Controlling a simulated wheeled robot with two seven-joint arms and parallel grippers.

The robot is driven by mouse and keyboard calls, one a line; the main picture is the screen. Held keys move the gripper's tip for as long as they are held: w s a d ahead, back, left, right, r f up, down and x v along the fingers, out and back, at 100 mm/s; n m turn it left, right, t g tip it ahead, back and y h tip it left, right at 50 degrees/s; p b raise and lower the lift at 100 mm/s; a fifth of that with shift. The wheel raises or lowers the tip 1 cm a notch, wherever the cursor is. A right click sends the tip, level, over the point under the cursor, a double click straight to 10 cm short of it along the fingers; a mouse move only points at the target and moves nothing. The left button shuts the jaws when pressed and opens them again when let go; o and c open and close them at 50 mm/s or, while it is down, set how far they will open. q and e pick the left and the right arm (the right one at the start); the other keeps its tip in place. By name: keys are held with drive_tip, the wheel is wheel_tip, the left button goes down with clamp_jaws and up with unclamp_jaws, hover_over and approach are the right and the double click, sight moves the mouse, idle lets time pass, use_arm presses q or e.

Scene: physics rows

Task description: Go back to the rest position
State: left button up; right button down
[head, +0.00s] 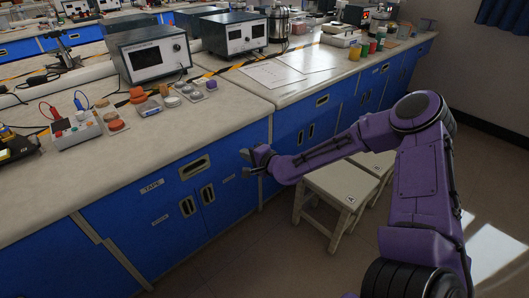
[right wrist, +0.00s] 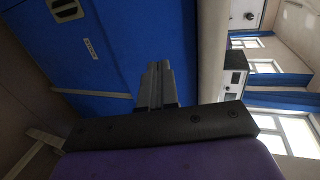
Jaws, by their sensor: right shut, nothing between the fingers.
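My right arm comes in from the right in the head view, purple with dark joints. Its gripper (head: 248,163) is in front of the blue cabinet fronts (head: 220,195), near the bench's front edge. In the right wrist view the two grey fingers of that gripper (right wrist: 157,70) lie side by side, shut and empty. The blue cabinet front is behind them there. My left gripper is in neither view.
Two pale stools (head: 338,198) stand on the floor beside and below my right forearm. The bench top (head: 60,188) holds instruments (head: 150,52), small containers and a switch box (head: 75,130).

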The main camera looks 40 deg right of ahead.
drive_tip(key=v, duration=0.2)
drive_tip(key=p+v, duration=0.1)
drive_tip(key=v, duration=0.1)
drive_tip(key=shift+s+d+f, duration=0.1)
drive_tip(key=shift+s+d, duration=0.15)
drive_tip(key=shift+s, duration=0.15)
drive_tip(key=s+a+f+n+g+h+p, duration=0.1)
drive_tip(key=s+f, duration=0.4)
drive_tip(key=s, duration=0.6)
drive_tip(key=s+a+f+n+g+h+p, duration=0.2)
drive_tip(key=s+a+f+n+g, duration=0.2)
drive_tip(key=s, duration=0.8)
drive_tip(key=s+a+f+n+g+h+p, duration=0.1)
drive_tip(key=s+a+f+n+g+p, duration=0.1)
drive_tip(key=s+f+n+g, duration=0.3)
drive_tip(key=s+f+g, duration=0.1)
drive_tip(key=s+f, duration=0.2)
drive_tip(key=s, duration=0.3)
drive_tip(key=shift+s+a+f+h+p, duration=0.2)
drive_tip(key=shift+s+a+h+p, duration=0.05)
drive_tip(key=shift+s+h+p, duration=0.1)
